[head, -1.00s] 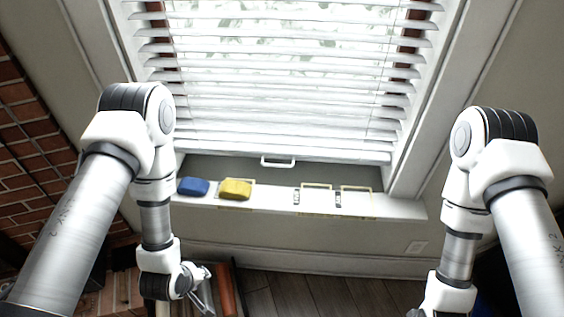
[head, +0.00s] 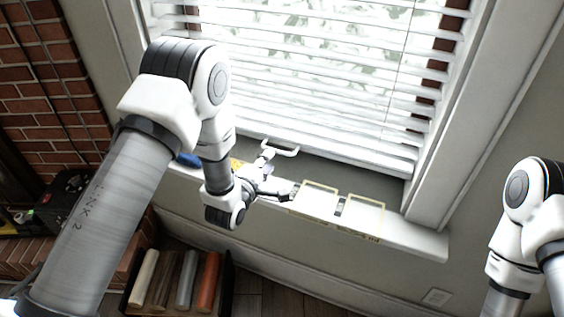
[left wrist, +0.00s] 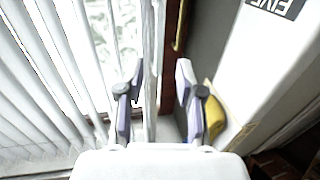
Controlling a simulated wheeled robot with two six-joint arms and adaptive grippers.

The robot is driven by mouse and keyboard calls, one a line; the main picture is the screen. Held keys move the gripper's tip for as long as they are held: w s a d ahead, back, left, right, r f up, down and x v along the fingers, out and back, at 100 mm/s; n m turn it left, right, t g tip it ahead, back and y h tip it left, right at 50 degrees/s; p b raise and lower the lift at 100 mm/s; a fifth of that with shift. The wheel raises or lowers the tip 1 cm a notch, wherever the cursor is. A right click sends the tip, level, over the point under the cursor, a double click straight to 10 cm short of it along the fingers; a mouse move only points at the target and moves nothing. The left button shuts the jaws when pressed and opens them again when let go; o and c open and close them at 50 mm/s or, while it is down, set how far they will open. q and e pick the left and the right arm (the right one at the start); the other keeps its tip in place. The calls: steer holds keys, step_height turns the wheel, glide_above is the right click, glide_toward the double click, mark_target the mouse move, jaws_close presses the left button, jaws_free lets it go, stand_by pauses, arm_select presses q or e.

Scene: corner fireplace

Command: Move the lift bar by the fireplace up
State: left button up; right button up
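The white lift bar (head: 283,149) is a small U-shaped handle on the bottom rail of the white window blind (head: 330,95). The blind hangs low, its bottom rail a little above the sill. My left gripper (head: 278,174) is in front of the sill, close to the lift bar, with one finger near the bar's left end; I cannot tell whether they touch. In the left wrist view the two fingers of my left gripper (left wrist: 158,85) stand apart, with a pale upright edge between them that I cannot identify for sure. My right gripper is out of view.
The white sill (head: 425,240) carries yellow-outlined places and a blue block (head: 188,160), partly hidden by my left arm. A yellow block (left wrist: 215,118) lies beside the fingers. A dark box with several coloured rolls (head: 210,280) stands on the floor. A brick wall (head: 40,60) is at left.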

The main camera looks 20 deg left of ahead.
mark_target(277, 151)
arm_select(q)
steer(key=x, duration=0.7)
steer(key=shift+w+p, duration=0.3)
steer(key=shift+w, duration=0.1)
jaws_close()
